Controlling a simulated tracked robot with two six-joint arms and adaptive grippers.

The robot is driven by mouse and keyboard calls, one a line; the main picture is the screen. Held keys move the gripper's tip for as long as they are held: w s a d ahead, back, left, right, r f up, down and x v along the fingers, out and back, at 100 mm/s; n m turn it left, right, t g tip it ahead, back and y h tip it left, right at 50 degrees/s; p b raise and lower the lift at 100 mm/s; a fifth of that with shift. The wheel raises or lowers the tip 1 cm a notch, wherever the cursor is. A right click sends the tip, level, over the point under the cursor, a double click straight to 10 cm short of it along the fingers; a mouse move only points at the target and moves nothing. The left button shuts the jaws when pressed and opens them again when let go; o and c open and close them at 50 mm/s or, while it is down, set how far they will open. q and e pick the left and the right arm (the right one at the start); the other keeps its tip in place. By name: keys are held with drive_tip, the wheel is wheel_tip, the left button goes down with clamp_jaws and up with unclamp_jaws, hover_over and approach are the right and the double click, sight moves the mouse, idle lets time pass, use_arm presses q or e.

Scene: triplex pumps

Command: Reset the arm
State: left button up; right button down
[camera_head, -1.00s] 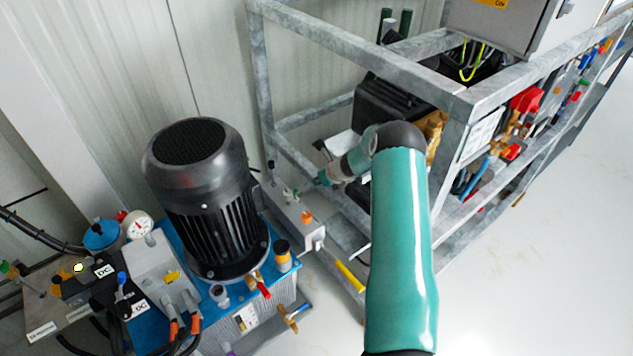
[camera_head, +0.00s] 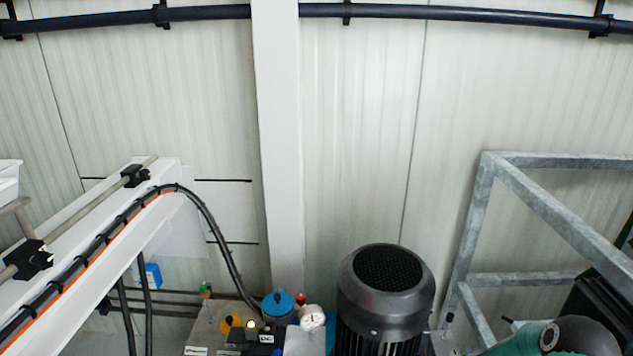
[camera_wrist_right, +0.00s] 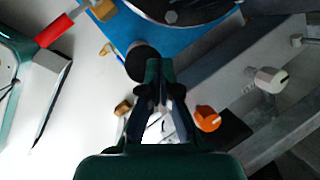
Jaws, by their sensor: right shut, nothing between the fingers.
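My right gripper (camera_wrist_right: 158,68) is in the right wrist view, pointing away from the camera. Its dark fingers meet at the tips, with nothing between them. The tips appear close to a round black cap (camera_wrist_right: 140,60) beside the blue plate (camera_wrist_right: 185,32); I cannot tell whether they touch it. In the head view, part of my teal right arm (camera_head: 520,342) shows at the lower right, but its gripper is not visible. My left gripper is in neither view.
A black motor (camera_head: 385,290) stands at the bottom of the head view, left of a grey metal frame (camera_head: 470,235). A gauge (camera_head: 312,318) is beside the motor. An orange knob (camera_wrist_right: 207,118) and a grey knob (camera_wrist_right: 270,80) lie right of my gripper.

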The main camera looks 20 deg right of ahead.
drive_tip(key=s+a+r+n+g+p, duration=0.1)
drive_tip(key=s+a+r+n+p, duration=0.1)
drive_tip(key=s+a+n, duration=0.2)
drive_tip(key=s+a+r+n+g+y+p, duration=0.1)
drive_tip(key=s+a+r+n+p, duration=0.1)
drive_tip(key=a+n, duration=0.8)
drive_tip(key=s+a+r+n+g+y+p, duration=0.1)
drive_tip(key=s+a+r+n+p, duration=0.2)
drive_tip(key=a, duration=1)
drive_tip(key=s+n, duration=0.3)
drive_tip(key=n, duration=0.1)
drive_tip(key=shift+a+r, duration=0.3)
drive_tip(key=shift+a, duration=0.05)
drive_tip(key=c, duration=1.5)
unclamp_jaws()
drive_tip(key=s+a+r+n, duration=0.1)
drive_tip(key=s+a+n+y, duration=0.1)
drive_tip(key=s+a+n, duration=0.1)
drive_tip(key=s+a+r+n+p, duration=0.1)
drive_tip(key=n, duration=0.1)
drive_tip(key=shift+s+a+r+g, duration=0.15)
drive_tip(key=shift+a+r+g, duration=0.15)
drive_tip(key=shift+a+g, duration=0.1)
drive_tip(key=shift+c, duration=0.2)
drive_tip(key=o, duration=0.4)
drive_tip(key=shift+s, duration=0.1)
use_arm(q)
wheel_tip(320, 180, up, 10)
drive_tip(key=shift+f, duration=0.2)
